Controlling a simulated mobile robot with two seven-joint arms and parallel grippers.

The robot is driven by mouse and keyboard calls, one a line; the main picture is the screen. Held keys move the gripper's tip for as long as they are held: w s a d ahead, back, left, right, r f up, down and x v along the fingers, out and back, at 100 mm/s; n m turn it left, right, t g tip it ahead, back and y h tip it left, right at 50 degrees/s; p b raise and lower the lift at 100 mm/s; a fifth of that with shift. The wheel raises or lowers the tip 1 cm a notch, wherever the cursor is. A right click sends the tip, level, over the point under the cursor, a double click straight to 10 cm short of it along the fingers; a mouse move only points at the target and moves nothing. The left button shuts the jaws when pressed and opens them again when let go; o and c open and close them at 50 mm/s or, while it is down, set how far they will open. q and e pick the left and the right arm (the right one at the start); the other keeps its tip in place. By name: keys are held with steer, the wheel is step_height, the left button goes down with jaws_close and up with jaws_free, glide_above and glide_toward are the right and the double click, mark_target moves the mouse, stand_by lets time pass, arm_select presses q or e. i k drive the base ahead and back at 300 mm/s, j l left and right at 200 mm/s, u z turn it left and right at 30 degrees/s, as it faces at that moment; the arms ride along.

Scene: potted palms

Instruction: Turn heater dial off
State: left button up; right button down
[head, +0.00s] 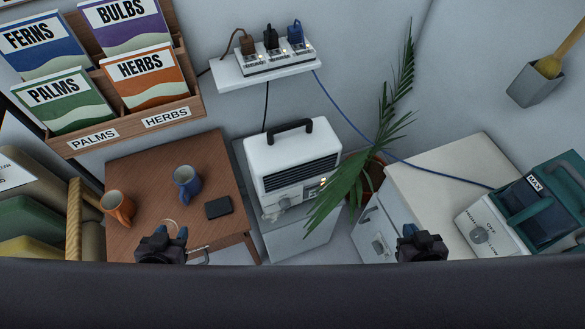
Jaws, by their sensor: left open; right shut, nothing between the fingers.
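The heater (290,150) is a white box with a black top handle and dark grille, standing in the middle of the head view on a pale stand. Its grey dial (284,204) is low on the left of its front. A small orange light glows on the right of the panel, partly behind palm leaves. The dial's setting is too small to read. My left gripper (172,234) is open, left of the heater, over the wooden table's front. My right gripper (409,231) is shut and empty, right of the heater, before the white cabinet. Neither touches the heater.
A potted palm (347,180) leans close to the heater's right side. A power strip (275,57) sits above.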

mark_target(284, 204)
steer(key=k+l+u, duration=0.2)
steer(key=k, duration=0.2)
steer(key=k+j, duration=0.15)
steer(key=j, duration=0.2)
steer(key=k+j+z, duration=0.1)
steer(key=j, duration=0.3)
steer(key=k+j, duration=0.2)
steer(key=j, duration=0.15)
steer(key=k+j+z, duration=0.1)
steer(key=j, duration=0.25)
